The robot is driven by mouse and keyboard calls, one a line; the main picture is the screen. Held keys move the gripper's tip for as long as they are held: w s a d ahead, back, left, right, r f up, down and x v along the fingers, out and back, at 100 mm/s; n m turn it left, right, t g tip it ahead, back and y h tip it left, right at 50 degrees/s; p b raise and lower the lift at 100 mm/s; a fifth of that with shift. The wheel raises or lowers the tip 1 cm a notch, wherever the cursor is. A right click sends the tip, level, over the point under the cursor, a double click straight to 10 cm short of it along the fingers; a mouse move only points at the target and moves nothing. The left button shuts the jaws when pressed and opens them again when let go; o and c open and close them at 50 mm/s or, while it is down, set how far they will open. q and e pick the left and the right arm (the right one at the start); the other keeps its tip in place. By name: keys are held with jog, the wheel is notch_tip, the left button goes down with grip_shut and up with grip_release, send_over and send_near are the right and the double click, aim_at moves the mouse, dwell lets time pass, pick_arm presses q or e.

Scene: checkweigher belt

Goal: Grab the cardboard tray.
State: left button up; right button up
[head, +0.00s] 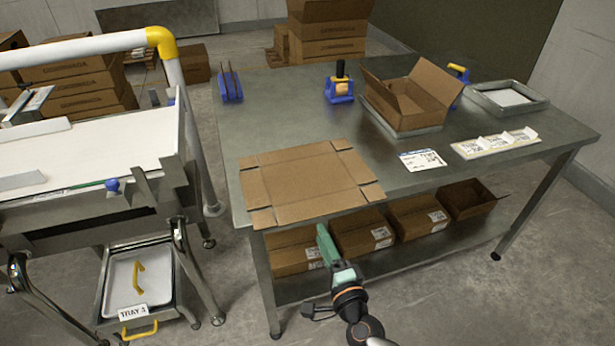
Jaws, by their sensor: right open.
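The cardboard tray (308,182) is a shallow brown piece with notched corner flaps. It lies on the near left part of the grey metal table (290,110), close to the front edge. My right gripper (322,236), with green fingers, is open and empty. In the picture it is just below the tray's near edge, in front of the table, apart from the tray. The gap between its fingers is hard to see from this angle. My left gripper is not in view.
An open carton (405,100), a tape dispenser (340,87), labels (423,160) and a metal tray (507,98) are on the table. Several boxes (362,231) sit on the lower shelf. A white conveyor (90,150) stands left, across a narrow gap.

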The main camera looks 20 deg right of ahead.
jog(key=w, duration=0.5)
jog(key=shift+w, duration=0.25)
grip_shut()
dwell(1.3)
